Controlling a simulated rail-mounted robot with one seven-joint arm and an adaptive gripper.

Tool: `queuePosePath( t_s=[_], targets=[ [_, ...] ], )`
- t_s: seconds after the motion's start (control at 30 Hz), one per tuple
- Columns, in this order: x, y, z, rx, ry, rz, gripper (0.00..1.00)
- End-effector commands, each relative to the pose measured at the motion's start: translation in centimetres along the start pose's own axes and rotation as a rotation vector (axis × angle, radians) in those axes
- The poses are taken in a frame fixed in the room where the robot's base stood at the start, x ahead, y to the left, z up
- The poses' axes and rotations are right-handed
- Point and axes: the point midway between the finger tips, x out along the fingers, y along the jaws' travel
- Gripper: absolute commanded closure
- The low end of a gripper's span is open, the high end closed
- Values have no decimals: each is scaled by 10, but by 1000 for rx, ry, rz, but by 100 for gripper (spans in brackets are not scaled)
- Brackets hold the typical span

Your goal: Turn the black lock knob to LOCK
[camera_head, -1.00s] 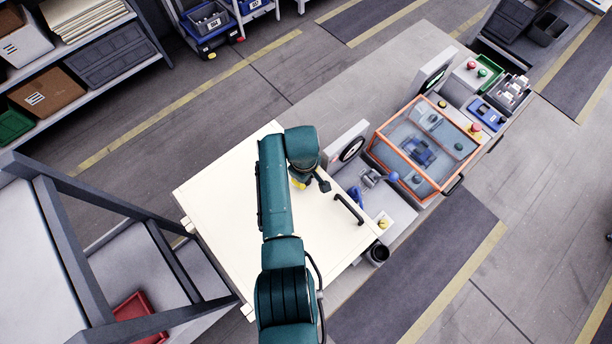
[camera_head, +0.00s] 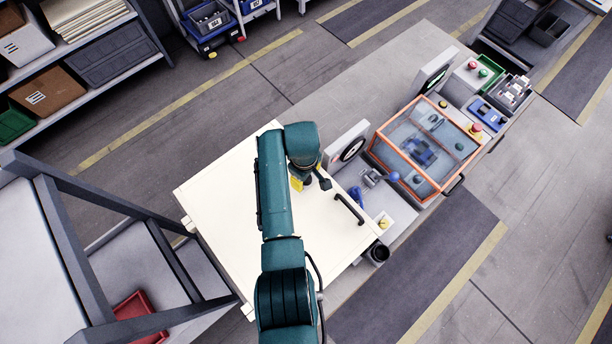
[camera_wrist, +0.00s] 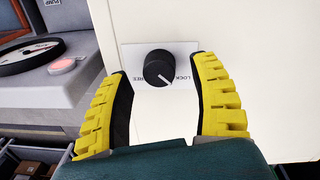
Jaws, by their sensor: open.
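The black lock knob (camera_wrist: 158,67) sits on a white label plate (camera_wrist: 134,56) on a cream panel in the wrist view. FREE is printed left of the knob and LOCK right of it. The knob's white pointer line slants to the lower right, on the LOCK side of straight down. My gripper (camera_wrist: 161,70) is open, with one yellow finger on each side of the knob in the picture and gaps between. I cannot tell how far the fingertips are from the panel. In the head view my gripper (camera_head: 308,183) is over the cream cabinet (camera_head: 215,200); the knob is not discernible there.
A black handle (camera_head: 348,209) is on the cabinet, right of my gripper. A dial unit (camera_head: 351,150), a blue-knobbed lever (camera_head: 391,177) and an orange-framed clear cover (camera_head: 425,148) stand farther right. In the wrist view, a pinkish button (camera_wrist: 62,66) lies at left.

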Motion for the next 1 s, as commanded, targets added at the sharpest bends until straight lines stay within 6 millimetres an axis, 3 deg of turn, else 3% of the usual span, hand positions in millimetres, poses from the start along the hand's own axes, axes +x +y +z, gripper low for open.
queuePosePath(
  t_s=[0.2,0.4,0.57,1.0],
  targets=[
    [-55,0,-1,-1,4,4,38],
    [-94,0,-1,-1,3,2,38],
    [-104,-1,0,-1,0,0,38],
    [-104,0,0,-1,1,0,38]
  ],
)
